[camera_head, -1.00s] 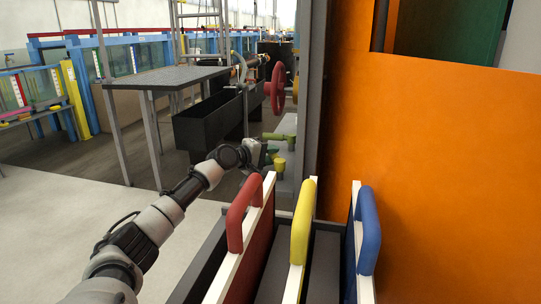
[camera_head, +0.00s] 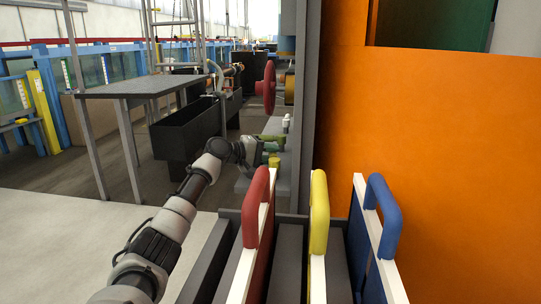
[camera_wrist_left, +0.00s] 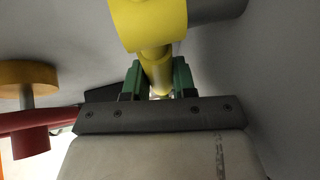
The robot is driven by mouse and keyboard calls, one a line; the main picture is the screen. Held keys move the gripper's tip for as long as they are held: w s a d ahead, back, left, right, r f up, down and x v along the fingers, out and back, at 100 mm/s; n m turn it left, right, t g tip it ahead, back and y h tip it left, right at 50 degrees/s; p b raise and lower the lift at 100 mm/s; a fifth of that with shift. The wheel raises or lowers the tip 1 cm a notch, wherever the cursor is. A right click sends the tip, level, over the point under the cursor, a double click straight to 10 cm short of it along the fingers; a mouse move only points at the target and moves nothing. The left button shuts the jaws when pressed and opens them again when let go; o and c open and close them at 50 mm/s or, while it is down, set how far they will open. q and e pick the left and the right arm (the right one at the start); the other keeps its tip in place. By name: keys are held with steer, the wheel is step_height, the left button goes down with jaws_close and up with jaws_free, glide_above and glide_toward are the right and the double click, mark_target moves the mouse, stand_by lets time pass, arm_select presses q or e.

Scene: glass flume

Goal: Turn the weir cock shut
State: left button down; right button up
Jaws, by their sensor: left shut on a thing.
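A yellow cock (camera_wrist_left: 147,22) fills the top middle of the left wrist view, with a narrower yellow stem (camera_wrist_left: 157,72) coming toward me. My left gripper (camera_wrist_left: 158,82) has its two green fingers on either side of this stem and is shut on it. In the head view the left gripper (camera_head: 262,152) reaches the fittings beside the grey post, where a small yellow part (camera_head: 274,161) shows. The gripper and arm partly hide the cock there, and I cannot tell how far it is turned. My right gripper is out of view.
A rack with red (camera_head: 258,200), yellow (camera_head: 318,212) and blue (camera_head: 383,212) handled panels stands in front. A grey post (camera_head: 304,110) and orange wall (camera_head: 450,170) close the right. A red handwheel (camera_head: 267,87) and black trough (camera_head: 190,127) lie beyond; a dark table (camera_head: 130,88) stands left.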

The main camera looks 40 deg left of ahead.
arm_select(q)
steer(key=shift+w+d+m+g+h, duration=0.25)
steer(key=shift+m+h, duration=0.25)
steer(key=shift+h, duration=0.3)
steer(key=shift+w+d+f+m+g+h+p, duration=0.1)
steer(key=shift+w+d+m+g+h+p, duration=0.2)
steer(key=shift+m+g+h, duration=0.35)
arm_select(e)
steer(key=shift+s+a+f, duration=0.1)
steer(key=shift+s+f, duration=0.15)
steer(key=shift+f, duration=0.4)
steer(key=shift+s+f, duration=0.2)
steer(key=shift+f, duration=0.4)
arm_select(q)
steer(key=c, duration=0.9)
jaws_free()
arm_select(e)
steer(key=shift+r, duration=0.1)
arm_select(q)
steer(key=shift+s, duration=0.1)
